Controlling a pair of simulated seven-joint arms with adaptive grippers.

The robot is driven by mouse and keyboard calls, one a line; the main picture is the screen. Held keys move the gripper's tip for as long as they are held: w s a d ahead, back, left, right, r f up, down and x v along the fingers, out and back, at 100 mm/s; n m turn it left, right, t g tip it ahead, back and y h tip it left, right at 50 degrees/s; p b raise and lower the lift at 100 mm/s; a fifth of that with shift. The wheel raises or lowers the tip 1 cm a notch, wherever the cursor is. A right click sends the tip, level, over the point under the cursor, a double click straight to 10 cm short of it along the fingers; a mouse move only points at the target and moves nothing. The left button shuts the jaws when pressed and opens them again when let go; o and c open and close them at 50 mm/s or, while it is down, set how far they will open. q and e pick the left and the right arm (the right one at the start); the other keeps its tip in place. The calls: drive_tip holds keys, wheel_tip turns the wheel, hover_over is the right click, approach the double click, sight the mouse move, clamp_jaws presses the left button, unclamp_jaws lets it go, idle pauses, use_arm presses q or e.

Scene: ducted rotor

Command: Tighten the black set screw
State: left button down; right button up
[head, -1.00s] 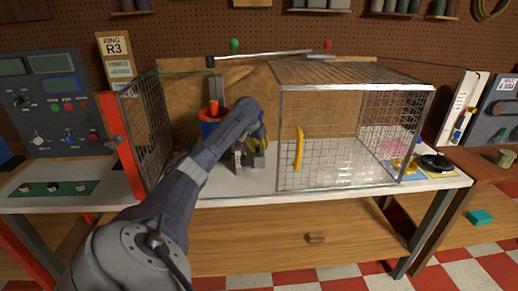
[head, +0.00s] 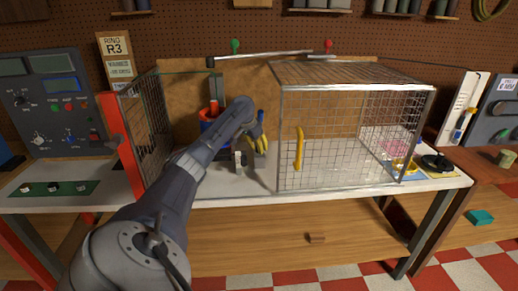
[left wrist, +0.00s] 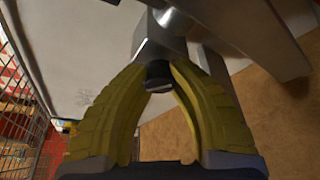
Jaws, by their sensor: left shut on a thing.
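In the left wrist view the black set screw (left wrist: 158,72) is a short dark cylinder at the end of a grey metal block (left wrist: 160,42). The yellow fingers of my left gripper (left wrist: 160,82) close in around the screw, one on each side, and are shut on it. In the head view my left gripper (head: 262,143) is over the white bench, left of the wire cage. The screw is hidden there. My right gripper is in neither view.
A wire cage (head: 345,87) with a yellow handle (head: 299,149) stands right of my gripper. A red-framed mesh panel (head: 122,147) is on the left. A blue and red round part (head: 207,127) sits behind my forearm. Bare white bench shows in front.

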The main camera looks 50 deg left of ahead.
use_arm(q)
drive_tip(key=c, duration=1)
unclamp_jaws()
drive_tip(key=shift+c, duration=0.2)
drive_tip(key=v, duration=1.2)
